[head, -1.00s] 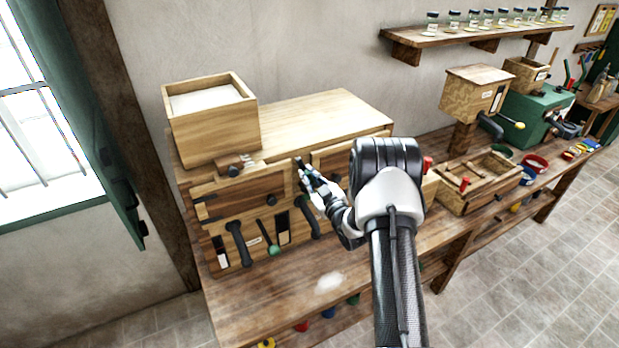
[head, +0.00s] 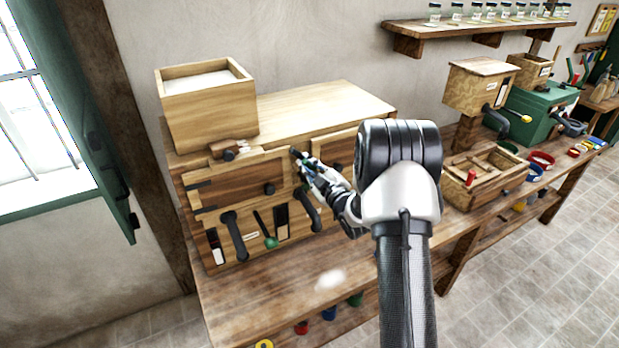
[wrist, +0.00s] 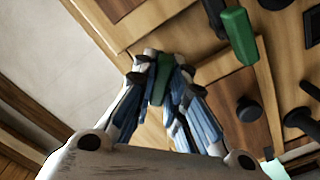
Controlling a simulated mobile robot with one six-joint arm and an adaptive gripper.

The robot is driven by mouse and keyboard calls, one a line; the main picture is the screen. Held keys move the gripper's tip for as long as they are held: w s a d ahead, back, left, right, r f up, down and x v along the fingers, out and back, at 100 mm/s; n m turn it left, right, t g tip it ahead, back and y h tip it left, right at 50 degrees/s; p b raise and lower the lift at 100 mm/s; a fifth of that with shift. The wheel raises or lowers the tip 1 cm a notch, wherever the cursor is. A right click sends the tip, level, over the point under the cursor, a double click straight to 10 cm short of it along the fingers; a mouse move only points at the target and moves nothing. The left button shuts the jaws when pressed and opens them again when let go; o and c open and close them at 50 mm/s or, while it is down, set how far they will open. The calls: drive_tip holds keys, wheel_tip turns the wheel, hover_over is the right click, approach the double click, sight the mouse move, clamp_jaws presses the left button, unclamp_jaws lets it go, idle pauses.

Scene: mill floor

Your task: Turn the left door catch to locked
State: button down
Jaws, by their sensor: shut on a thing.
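The left door (head: 235,182) is a wooden panel with a dark knob (head: 269,188) in the upper front of the cabinet, and it looks closed. The left door catch (head: 295,153) is a small dark piece at the door's right edge. My gripper (head: 305,165) reaches it from the right and covers most of it. In the wrist view, my gripper (wrist: 160,72) is shut on the catch's dark green grip (wrist: 160,85). The fingers hide much of the catch, so I cannot tell its exact angle.
In the wrist view, another green grip on a dark bar (wrist: 240,36) lies close by. Below the left door are dark handles (head: 234,237) and a green-knobbed lever (head: 270,242). An open wooden box (head: 205,100) stands on the cabinet. A divided tray (head: 485,180) is on the right.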

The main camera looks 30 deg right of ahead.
drive_tip(key=n+b, duration=0.2)
drive_tip(key=b, duration=0.1)
drive_tip(key=n+b, duration=0.2)
drive_tip(key=b, duration=0.2)
drive_tip(key=n+b, duration=0.2)
drive_tip(key=b, duration=0.2)
drive_tip(key=shift+f, duration=0.4)
drive_tip(key=n+b, duration=0.3)
drive_tip(key=b, duration=0.2)
drive_tip(key=shift+r, duration=0.3)
drive_tip(key=c, duration=1.6)
unclamp_jaws()
drive_tip(key=s, duration=1.2)
drive_tip(key=shift+d, duration=0.2)
